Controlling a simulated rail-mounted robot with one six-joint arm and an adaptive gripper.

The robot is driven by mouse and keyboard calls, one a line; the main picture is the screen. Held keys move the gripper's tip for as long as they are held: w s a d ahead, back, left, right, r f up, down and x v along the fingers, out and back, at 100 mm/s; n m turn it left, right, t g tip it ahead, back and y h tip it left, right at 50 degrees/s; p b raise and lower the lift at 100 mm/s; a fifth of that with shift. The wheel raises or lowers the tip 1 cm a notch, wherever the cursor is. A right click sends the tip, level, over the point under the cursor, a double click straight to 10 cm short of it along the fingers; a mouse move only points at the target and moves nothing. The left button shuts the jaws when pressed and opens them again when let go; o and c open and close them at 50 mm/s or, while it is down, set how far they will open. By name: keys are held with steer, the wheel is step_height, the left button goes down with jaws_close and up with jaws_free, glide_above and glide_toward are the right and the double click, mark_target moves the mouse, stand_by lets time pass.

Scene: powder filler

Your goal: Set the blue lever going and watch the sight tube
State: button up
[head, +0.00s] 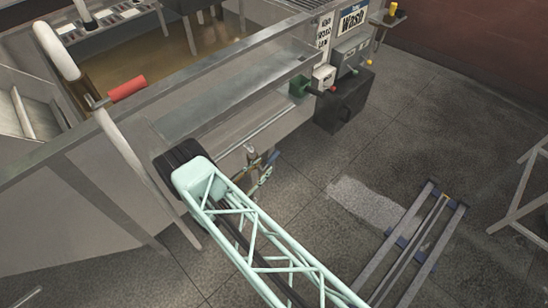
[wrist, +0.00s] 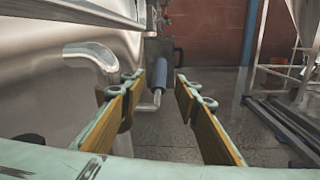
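The blue lever (wrist: 160,73), a blue handle on a bent pale rod, shows in the wrist view beside the steel machine. My gripper (wrist: 158,84) is open, with one orange-brown finger on each side of the picture and the lever lined up in the gap. I cannot tell whether the lever is between the tips or just beyond them; no contact shows. In the head view, my pale green arm reaches to the machine's side, and a small cluster of fittings with blue parts (head: 262,172) shows by its end. I cannot make out the sight tube.
A curved metal pipe (wrist: 90,52) stands out from the machine left of my gripper. In the head view, a red handle (head: 127,88) is on the left, and a dark box (head: 343,98) stands below the Wash sign (head: 352,20). A low metal frame (head: 422,245) lies on the floor.

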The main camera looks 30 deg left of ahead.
mark_target(270, 160)
steer(key=shift+b+x, duration=0.75)
steer(key=shift+x, duration=3.6)
steer(key=shift+c, duration=0.3)
jaws_close()
